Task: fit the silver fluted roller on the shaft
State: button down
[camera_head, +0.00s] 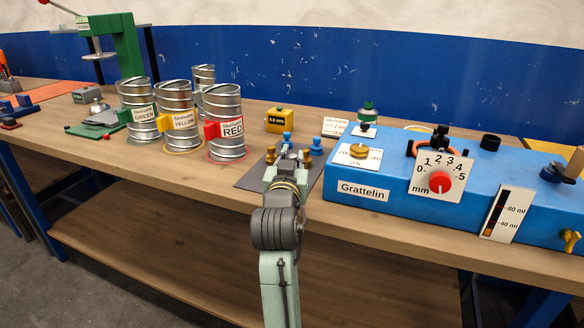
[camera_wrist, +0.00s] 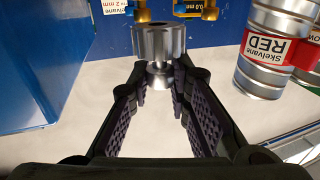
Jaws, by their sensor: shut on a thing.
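My gripper (camera_wrist: 160,98) is shut on a silver roller (camera_wrist: 161,47), seen at the fingertips in the wrist view. The roller is a wide metal cylinder with a dark hole in its end face and a narrower neck between the fingertips. In the head view my gripper (camera_head: 290,165) is over the dark mat (camera_head: 250,178), left of the blue Grattelin machine (camera_head: 390,200), and mostly hides the roller. The machine carries a brass knob (camera_head: 359,150) and a dark upright fitting (camera_head: 440,137) on top. I cannot tell which part is the shaft.
Silver duct cans labelled RED (camera_head: 225,145), YELLOW (camera_head: 176,140) and GREEN (camera_head: 138,133) stand to the left. A yellow block (camera_head: 280,121) is behind. The bench's front strip (camera_head: 170,172) is clear.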

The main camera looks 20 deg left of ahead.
jog(key=shift+f+p, duration=0.3)
jog(key=shift+f, duration=1.4)
jog(key=shift+f, duration=0.2)
jog(key=c, duration=1.5)
grip_release()
